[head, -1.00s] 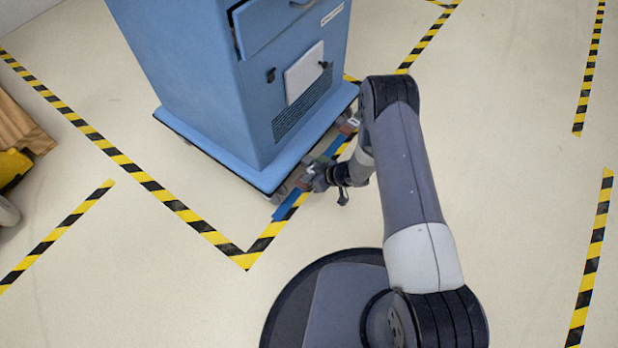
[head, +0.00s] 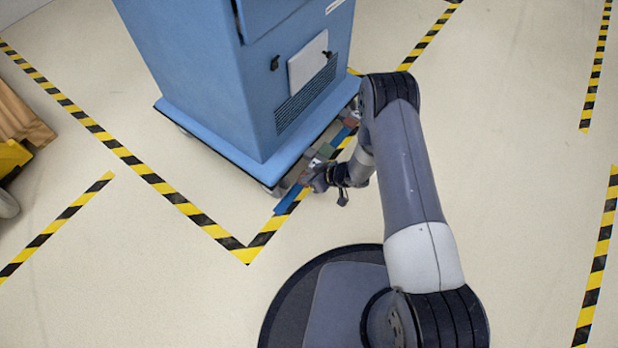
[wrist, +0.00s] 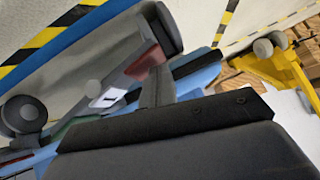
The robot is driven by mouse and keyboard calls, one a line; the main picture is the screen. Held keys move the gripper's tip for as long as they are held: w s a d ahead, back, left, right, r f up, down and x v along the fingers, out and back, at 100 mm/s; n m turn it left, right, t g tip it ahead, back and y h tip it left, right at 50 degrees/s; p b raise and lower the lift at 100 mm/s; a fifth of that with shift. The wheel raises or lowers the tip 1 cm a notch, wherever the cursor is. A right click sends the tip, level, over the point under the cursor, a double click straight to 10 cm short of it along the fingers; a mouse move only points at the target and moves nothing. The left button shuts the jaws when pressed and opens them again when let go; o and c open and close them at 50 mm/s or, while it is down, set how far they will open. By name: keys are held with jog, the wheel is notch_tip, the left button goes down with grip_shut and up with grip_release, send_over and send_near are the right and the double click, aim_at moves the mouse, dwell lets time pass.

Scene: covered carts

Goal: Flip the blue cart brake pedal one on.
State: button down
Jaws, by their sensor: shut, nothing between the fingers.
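The blue cart (head: 215,85) stands inside the taped floor area. Along its near lower right edge runs a low bar with blue pedal pieces (head: 285,204) and red and green patches. In the wrist view I see a red patch (wrist: 147,60), a white label (wrist: 108,98) with a dark mark, and a green patch (wrist: 68,130). My gripper (head: 312,178) is shut and empty, low beside this bar; its finger also shows in the wrist view (wrist: 158,88). I cannot tell if it touches a pedal. The pedal's position is not clear.
A caster wheel (wrist: 22,115) sits at the left of the wrist view. Yellow and black floor tape (head: 215,230) borders the cart. A wooden item (head: 20,118) with a yellow part stands at the far left. The floor to the right is clear.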

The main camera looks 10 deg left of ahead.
jog(key=shift+s+f, duration=0.15)
jog(key=r+p, duration=0.1)
jog(key=r, duration=0.1)
jog(key=r+p, duration=0.1)
jog(key=r, duration=0.1)
jog(key=shift+s+a+p, duration=0.2)
jog(key=shift+s+p, duration=0.1)
jog(key=shift+p, duration=0.05)
jog(key=s+d+r+p, duration=0.3)
jog(key=s+d+r, duration=0.1)
jog(key=d+r, duration=0.2)
jog(key=shift+r, duration=0.55)
jog(key=shift+s, duration=0.1)
